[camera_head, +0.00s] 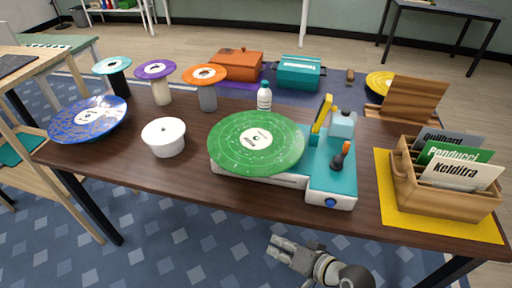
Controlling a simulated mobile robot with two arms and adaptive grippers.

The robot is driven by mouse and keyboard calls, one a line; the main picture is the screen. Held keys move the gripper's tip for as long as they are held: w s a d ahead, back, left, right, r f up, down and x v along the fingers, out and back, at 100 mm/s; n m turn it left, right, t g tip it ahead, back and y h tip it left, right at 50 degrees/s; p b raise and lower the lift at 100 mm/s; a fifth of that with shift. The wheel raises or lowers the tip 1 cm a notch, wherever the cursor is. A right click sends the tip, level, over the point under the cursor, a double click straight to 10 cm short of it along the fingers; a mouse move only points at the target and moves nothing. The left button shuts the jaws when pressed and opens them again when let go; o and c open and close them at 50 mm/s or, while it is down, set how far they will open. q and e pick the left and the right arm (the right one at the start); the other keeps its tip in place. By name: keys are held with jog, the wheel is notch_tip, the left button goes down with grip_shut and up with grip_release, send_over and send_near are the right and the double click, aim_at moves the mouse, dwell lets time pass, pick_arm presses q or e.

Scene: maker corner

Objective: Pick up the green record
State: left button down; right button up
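The green record (258,142) lies flat on the turntable (318,160) in the middle of the table, covering most of its left part. The turntable's yellow arm (322,113) stands at the record's right edge. My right gripper (278,248) is low in front of the table's front edge, below the turntable and apart from the record. I cannot tell how far apart its fingers are. My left gripper is not in view.
A white round pot (163,137) and a blue record (88,120) stand left of the turntable. Teal, purple and orange records (204,74) sit on stands behind. A small bottle (264,96) is just behind the green record. A wooden sleeve crate (440,200) stands at right.

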jog(key=w+r+m+t+y, duration=0.2)
jog(key=w+r+m+t, duration=0.15)
jog(key=r, duration=0.25)
jog(key=m+t, duration=0.3)
jog(key=m, duration=0.3)
send_near(261, 165)
jog(key=shift+t+h, duration=0.25)
jog(key=shift+h, duration=0.05)
jog(key=x, duration=0.4)
jog(key=shift+a+f, duration=0.1)
jog(key=shift+f, duration=0.25)
jog(key=p+x, duration=0.1)
jog(key=x, duration=0.5)
jog(key=shift+s+a+r, duration=0.1)
grip_shut()
